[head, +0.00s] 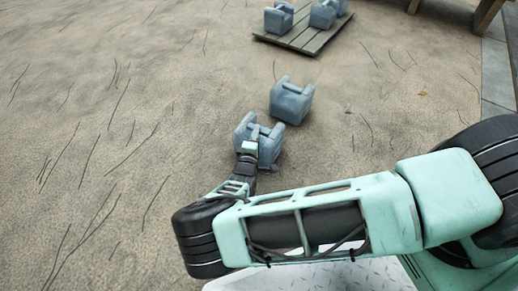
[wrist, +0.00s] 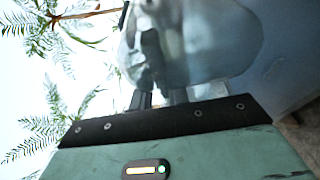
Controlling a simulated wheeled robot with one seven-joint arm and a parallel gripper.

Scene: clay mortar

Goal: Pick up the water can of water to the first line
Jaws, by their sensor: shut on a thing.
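A blue-grey water can (head: 270,146) is near the centre of the head view, with my gripper (head: 249,148) at its near left side. My gripper is shut on the can, and its wrist part hides some of the can's near face. In the wrist view the can (wrist: 220,38) fills the upper middle, large and blurred, with the dark fingers (wrist: 160,72) against it. I cannot tell whether the can touches the ground. No water or marking line can be made out.
A second blue-grey can (head: 291,101) stands just behind and right of the held one. A wooden pallet (head: 303,39) farther back carries several similar cans. Wooden legs (head: 488,14) and a paved edge (head: 496,75) are at the top right. Sandy ground at left is clear.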

